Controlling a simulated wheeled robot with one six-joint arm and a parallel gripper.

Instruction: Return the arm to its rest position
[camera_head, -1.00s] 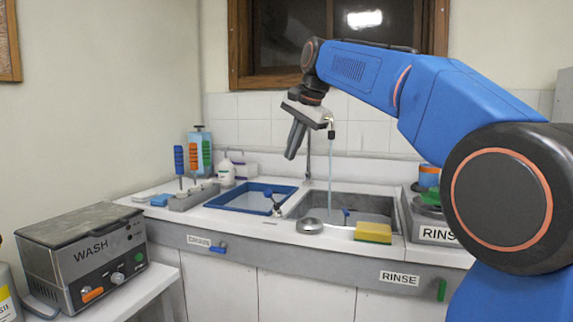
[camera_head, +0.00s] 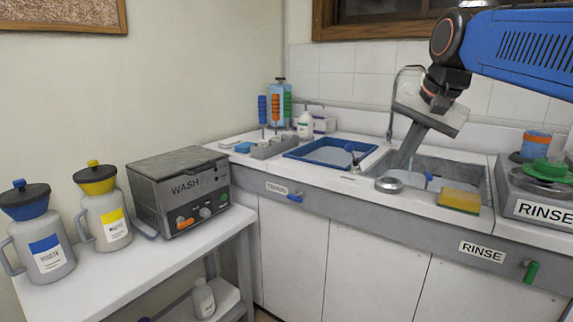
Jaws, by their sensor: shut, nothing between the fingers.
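My blue arm (camera_head: 530,48) reaches in from the upper right. My gripper (camera_head: 409,150) hangs below its dark wrist, pointing down and slightly left above the sink (camera_head: 452,172). Its fingers are shut with nothing held. The fingertips overlap the sink's left part in the picture; I cannot tell how far above it they are.
A blue tray (camera_head: 372,151), a sponge (camera_head: 458,200) and a round metal dish (camera_head: 389,185) lie near the sink. A faucet (camera_head: 391,110) stands behind my gripper. The WASH box (camera_head: 150,190) and two jugs, blue-topped (camera_head: 43,245) and yellow-topped (camera_head: 105,215), stand left. A RINSE unit (camera_head: 508,205) stands right.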

